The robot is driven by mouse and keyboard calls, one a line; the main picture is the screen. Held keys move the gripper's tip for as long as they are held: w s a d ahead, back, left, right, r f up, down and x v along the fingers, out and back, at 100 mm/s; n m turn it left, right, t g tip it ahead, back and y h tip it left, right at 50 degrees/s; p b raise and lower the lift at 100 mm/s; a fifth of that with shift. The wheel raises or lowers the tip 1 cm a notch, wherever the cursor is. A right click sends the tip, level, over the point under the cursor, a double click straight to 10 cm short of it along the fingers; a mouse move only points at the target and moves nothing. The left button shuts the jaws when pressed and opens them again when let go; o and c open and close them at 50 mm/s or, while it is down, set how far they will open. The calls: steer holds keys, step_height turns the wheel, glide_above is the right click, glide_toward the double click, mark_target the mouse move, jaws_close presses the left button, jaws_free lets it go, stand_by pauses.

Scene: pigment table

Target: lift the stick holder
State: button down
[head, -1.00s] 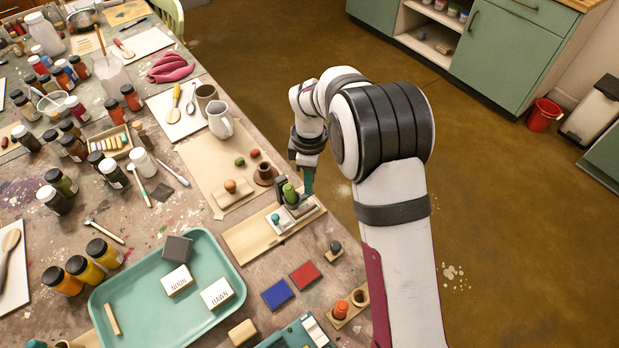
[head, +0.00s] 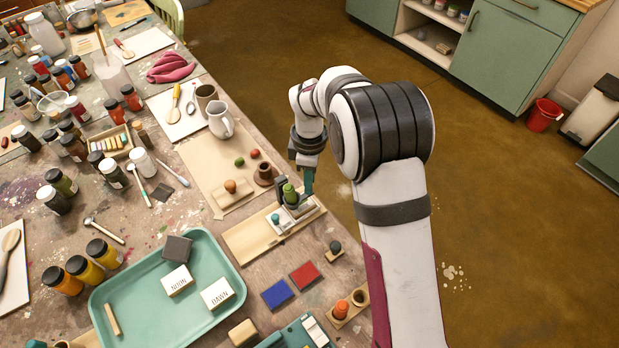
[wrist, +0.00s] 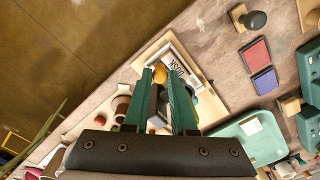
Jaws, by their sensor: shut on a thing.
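My gripper (head: 295,192) is low over the right edge of the table, with its teal fingers pointing down. The wrist view shows my gripper (wrist: 164,82) from behind, with a yellow-orange rounded end (wrist: 160,73) between the fingertips. I cannot tell for sure whether this held piece is the stick holder; its lower part is hidden by the fingers. A white tray-like base (head: 312,215) lies beneath, on a tan board (head: 249,237).
A teal tray (head: 150,317) with labelled blocks stands at lower left. Blue (head: 277,294) and red (head: 305,275) pads lie in front. A white jug (head: 221,122) stands behind. Open floor lies to the right.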

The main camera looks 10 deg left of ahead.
steer(key=shift+r, duration=0.6)
steer(key=c, duration=0.7)
jaws_free()
steer(key=shift+c, duration=0.2)
steer(key=shift+r, duration=0.1)
step_height(320, 180, up, 16)
steer(key=shift+f, duration=0.2)
